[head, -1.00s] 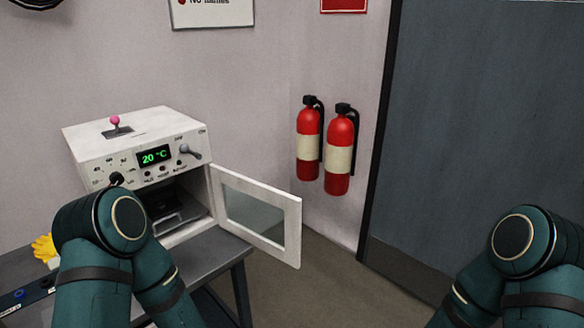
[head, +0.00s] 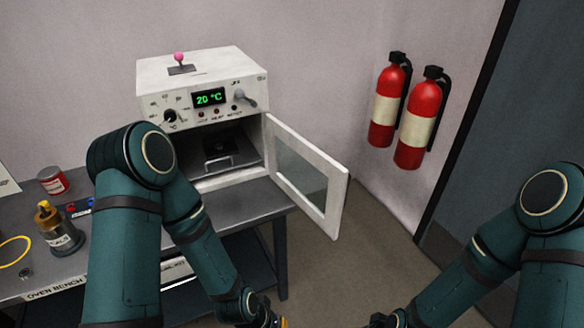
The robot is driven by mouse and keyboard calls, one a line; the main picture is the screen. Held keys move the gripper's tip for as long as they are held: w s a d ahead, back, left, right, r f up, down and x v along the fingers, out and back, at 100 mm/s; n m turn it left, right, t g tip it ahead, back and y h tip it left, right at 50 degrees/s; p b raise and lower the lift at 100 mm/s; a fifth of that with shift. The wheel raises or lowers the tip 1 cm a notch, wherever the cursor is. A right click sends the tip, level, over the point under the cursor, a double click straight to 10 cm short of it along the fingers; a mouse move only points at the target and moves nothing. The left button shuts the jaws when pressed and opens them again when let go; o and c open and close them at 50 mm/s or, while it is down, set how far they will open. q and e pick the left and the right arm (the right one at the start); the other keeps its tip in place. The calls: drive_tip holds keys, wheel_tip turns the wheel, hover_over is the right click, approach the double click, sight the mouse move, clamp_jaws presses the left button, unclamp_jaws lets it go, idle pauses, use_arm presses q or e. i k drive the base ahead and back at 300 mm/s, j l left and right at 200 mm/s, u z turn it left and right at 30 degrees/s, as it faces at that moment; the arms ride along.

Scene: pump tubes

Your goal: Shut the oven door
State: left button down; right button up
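The white oven (head: 205,75) stands on the grey bench, with a green display reading 20 °C. Its door (head: 306,178), a white frame with a glass pane, is hinged at the right side of the opening and stands wide open, reaching past the bench's right edge. A dark tray with a metal handle (head: 217,158) sits inside the oven. My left arm crosses in front of the bench, and its gripper is at the bottom edge, mostly cut off, below and left of the door.
The bench (head: 237,202) holds a red can (head: 53,181), a brown bottle (head: 58,230) and a yellow ring (head: 14,252) on the left. Two red fire extinguishers (head: 421,118) hang on the wall right of the door. Floor between door and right arm is clear.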

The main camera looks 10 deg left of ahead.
sight(339, 178)
drive_tip(key=i+l+u, duration=0.3)
drive_tip(key=l+u, duration=0.35)
drive_tip(key=i+l+u, duration=0.15)
drive_tip(key=l+u, duration=0.15)
drive_tip(key=l, duration=0.3)
drive_tip(key=l+u, duration=0.3)
drive_tip(key=l, duration=0.15)
drive_tip(key=i+l+u, duration=0.45)
drive_tip(key=l+u, duration=0.25)
drive_tip(key=l, duration=0.2)
drive_tip(key=i+l+u, duration=0.2)
drive_tip(key=i+l, duration=0.15)
drive_tip(key=l, duration=0.15)
drive_tip(key=k+j, duration=0.3)
drive_tip(key=k+l+z, duration=0.15)
drive_tip(key=k, duration=0.2)
drive_tip(key=k+l+z, duration=0.15)
drive_tip(key=k+l, duration=0.15)
